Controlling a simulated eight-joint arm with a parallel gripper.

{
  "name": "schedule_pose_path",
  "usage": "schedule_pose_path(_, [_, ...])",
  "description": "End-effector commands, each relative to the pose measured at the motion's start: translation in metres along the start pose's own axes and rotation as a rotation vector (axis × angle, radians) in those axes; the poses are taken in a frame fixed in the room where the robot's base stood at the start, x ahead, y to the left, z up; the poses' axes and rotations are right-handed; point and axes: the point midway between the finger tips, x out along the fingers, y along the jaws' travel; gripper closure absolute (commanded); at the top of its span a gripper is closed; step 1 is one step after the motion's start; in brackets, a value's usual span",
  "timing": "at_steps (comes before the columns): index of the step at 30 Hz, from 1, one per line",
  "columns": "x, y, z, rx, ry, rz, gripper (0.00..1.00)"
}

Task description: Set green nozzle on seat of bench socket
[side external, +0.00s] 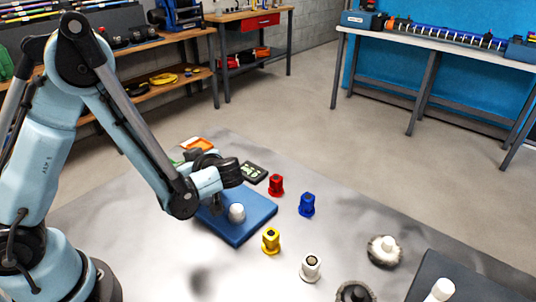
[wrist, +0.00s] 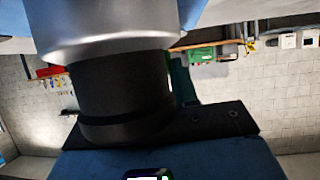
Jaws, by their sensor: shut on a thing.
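My gripper (side external: 230,173) is low over the back of a blue block (side external: 252,222) on the table, its jaws closed. The green nozzle is not clear in the side view, where the black gripper hides what it holds. In the wrist view a dark green strip (wrist: 183,82) shows beside a large black cylinder, and appears to be part of the nozzle in my jaws. The blue block carries a white rounded peg (side external: 237,212) and a grey post (side external: 215,204) under my gripper. I cannot tell whether the held piece touches the block.
Red (side external: 276,185), blue (side external: 307,205), yellow (side external: 271,241) and white (side external: 311,268) nozzles stand to the right of the block. A black tray (side external: 252,172) lies behind. Round brushes (side external: 384,251) and a dark block with a white peg (side external: 440,289) are at front right.

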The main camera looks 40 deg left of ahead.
Motion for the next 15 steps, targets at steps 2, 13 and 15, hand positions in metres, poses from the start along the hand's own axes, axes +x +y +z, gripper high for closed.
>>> schedule_pose_path(2, [0.0003,0.0,0.0006,0.0,0.0,0.0,1.0])
schedule_pose_path(13, [0.0002,-0.0001,0.0005,0.0,0.0,0.0,0.45])
schedule_pose_path(15, [0.0002,-0.0001,0.0004,0.0,0.0,0.0,0.45])
